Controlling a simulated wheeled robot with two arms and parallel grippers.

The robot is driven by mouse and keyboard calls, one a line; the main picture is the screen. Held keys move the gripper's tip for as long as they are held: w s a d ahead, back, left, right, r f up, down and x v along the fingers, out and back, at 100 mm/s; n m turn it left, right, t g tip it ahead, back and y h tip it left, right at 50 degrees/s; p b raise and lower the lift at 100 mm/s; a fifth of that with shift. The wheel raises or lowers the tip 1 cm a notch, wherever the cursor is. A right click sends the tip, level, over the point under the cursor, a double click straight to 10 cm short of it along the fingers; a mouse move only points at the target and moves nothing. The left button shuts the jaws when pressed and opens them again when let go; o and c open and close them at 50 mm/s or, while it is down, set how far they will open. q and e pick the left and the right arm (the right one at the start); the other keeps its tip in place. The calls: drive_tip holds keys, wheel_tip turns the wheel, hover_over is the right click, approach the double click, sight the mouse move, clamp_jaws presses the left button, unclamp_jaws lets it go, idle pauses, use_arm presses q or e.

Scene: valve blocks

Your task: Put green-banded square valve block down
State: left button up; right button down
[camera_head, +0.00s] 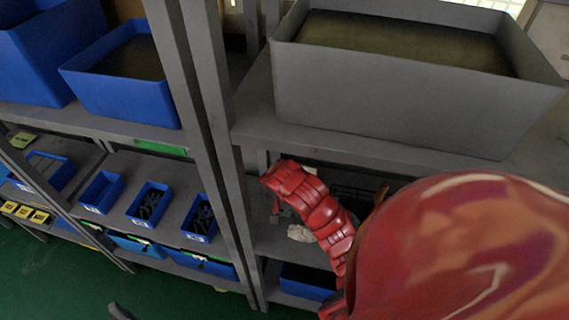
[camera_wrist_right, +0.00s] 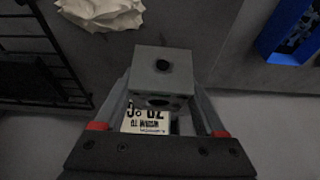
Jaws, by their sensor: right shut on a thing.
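The square valve block (camera_wrist_right: 150,60) is a grey cube with a dark round hole in the face towards the camera and a second opening below it. My right gripper (camera_wrist_right: 162,84) is shut on it, with a finger on either side. No green band shows on the faces in view. A white printed label (camera_wrist_right: 150,119) shows just below the block, between the fingers. In the head view my right gripper (camera_head: 277,207) is small and dim under the red arm, inside the middle shelf bay. The block cannot be made out there.
A crumpled pale object (camera_wrist_right: 103,12) and a black wire basket (camera_wrist_right: 38,62) lie near the block. A blue bin (camera_wrist_right: 296,32) is at upper right. Above the arm, a large grey bin (camera_head: 410,105) stands on the upper shelf (camera_head: 340,143). A shelf post (camera_head: 212,150) stands left.

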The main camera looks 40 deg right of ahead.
sight(284, 209)
wheel_tip(284, 209, down, 2)
drive_tip(key=shift+s+a+f+p, duration=0.1)
drive_tip(key=shift+p, duration=0.65)
drive_tip(key=shift+f, duration=0.2)
drive_tip(key=shift+f, duration=0.25)
unclamp_jaws()
